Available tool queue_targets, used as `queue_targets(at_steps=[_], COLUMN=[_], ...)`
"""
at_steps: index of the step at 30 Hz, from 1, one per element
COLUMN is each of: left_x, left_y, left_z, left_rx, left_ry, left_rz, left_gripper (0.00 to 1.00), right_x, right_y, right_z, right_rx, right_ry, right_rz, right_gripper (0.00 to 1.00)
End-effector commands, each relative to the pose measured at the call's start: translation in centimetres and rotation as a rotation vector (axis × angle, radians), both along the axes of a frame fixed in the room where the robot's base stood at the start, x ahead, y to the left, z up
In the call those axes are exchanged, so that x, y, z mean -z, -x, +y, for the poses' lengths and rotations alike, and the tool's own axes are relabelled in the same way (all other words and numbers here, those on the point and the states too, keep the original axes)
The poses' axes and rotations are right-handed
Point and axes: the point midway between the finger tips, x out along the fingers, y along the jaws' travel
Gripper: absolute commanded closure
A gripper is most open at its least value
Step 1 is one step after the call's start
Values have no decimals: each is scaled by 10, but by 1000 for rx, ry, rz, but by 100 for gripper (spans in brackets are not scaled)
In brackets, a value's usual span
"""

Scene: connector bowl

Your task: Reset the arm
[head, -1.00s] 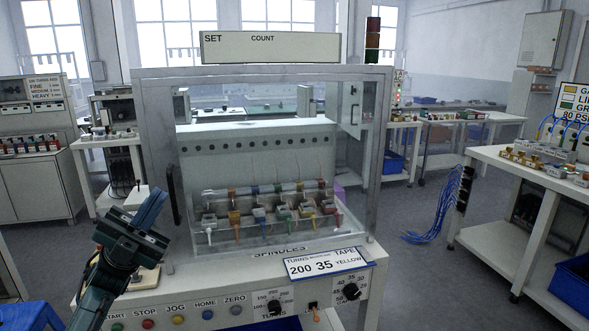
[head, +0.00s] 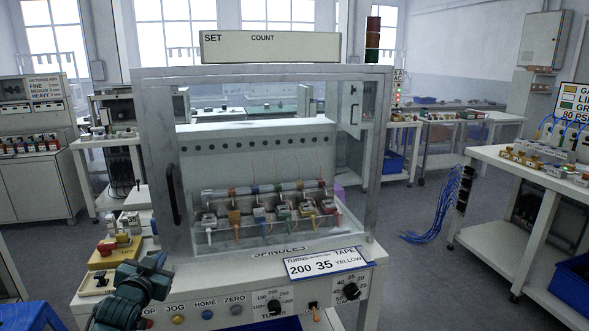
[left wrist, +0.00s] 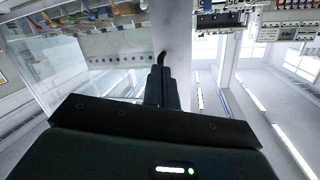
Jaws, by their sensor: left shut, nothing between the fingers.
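My left gripper (head: 158,262) is low at the left of the head view, in front of the machine's left front corner and above the button panel. Its fingers are foreshortened there. In the left wrist view its two dark fingers (left wrist: 162,84) lie together, shut and empty. The winding machine (head: 160,150) has a glazed cabinet with a black door handle (head: 173,193) and a row of coloured spindles (head: 262,215) inside. My left arm hides part of the button panel (head: 190,313). My right gripper does not show.
A yellow block with a red knob (head: 104,258) and small boxes stand on the surface left of the machine. A card (head: 325,264) reads 200, 35, yellow. A bench (head: 520,185) with blue cables stands at the right. Open floor lies between.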

Motion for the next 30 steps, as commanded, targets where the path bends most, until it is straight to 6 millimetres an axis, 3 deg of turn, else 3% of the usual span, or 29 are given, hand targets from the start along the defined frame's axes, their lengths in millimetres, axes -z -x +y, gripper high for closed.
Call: queue_targets(at_steps=[1, 5, 8, 12, 15, 18, 21, 25, 30], left_x=[22, 73, 115, 164, 185, 194, 196, 195, 195], left_y=[15, 59, 107, 192, 253, 302, 336, 357, 360], left_z=[-12, -43, -72, -115, -140, -159, -170, -178, -178], left_rx=[19, 68, 111, 167, 193, 207, 212, 214, 214], left_ry=[7, 30, 61, 128, 183, 233, 271, 295, 298], left_rz=[29, 102, 172, 281, 355, 413, 454, 479, 483], left_gripper=[100, 100, 100, 100, 100, 100, 100, 100, 100], right_x=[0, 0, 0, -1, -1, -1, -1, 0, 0], right_y=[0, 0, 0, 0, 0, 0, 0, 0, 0], right_z=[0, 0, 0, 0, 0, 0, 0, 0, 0], right_rx=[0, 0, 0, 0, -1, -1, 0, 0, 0], right_ry=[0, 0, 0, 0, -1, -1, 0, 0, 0], right_rz=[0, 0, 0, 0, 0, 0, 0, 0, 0], right_gripper=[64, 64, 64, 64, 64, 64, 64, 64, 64])
